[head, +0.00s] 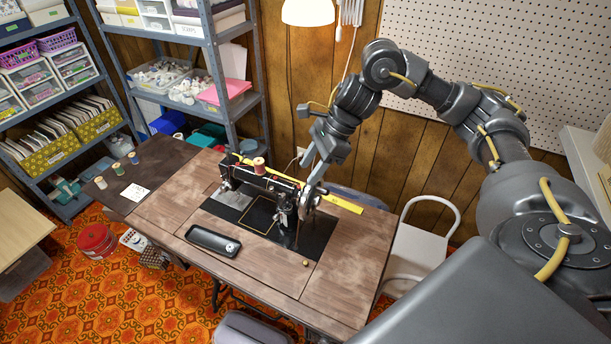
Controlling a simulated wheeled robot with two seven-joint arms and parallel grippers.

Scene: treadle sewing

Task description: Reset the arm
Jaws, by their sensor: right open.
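My right arm reaches in from the right, arches over the table, and bends down toward the sewing machine. My right gripper (308,196) is open beside the right end of the black sewing machine (262,180). It overlaps the machine's end in this view, so I cannot tell whether they touch. A red spool (259,165) stands on top of the machine. The machine sits on a wooden sewing table (262,280). My left gripper is not in view.
A black tray (205,238) lies at the table's front. A yellow ruler (345,204) lies behind the machine. Several thread spools and a white note (136,192) are on the left side. A white chair (412,250) stands right of the table. Shelves fill the back left.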

